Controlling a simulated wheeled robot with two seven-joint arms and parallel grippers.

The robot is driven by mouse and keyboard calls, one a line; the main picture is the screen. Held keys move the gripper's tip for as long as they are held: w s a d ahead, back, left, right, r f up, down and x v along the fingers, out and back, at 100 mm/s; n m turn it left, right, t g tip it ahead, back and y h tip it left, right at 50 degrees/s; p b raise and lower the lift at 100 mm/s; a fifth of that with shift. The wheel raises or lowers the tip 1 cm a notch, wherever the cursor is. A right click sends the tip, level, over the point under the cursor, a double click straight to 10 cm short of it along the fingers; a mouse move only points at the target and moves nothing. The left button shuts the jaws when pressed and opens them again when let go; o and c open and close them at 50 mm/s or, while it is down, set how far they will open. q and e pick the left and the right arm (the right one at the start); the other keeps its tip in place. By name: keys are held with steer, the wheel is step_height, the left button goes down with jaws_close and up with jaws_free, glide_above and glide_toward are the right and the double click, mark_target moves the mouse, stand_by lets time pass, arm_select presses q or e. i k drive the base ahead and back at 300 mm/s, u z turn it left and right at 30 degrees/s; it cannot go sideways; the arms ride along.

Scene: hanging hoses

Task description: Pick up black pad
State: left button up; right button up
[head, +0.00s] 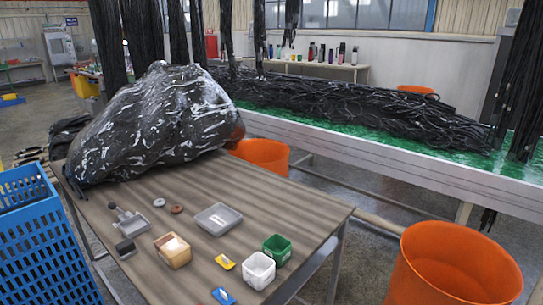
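A small dark block (125,249), which looks like the black pad, lies flat near the left front edge of the brown striped table (292,210). It sits just below a grey metal piece with a knobbed handle (129,221) and left of a brown box (173,250). Nothing covers it. Neither of my grippers is in view.
A grey tray (218,219), two rings, a white container (258,270), a green container (277,249) and yellow and blue pieces share the table. A large black plastic bag (153,120) fills its back. A blue crate (42,245) stands left; orange bins (455,265) stand right and behind.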

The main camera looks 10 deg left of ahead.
mark_target(127, 249)
steer(key=u, duration=1.35)
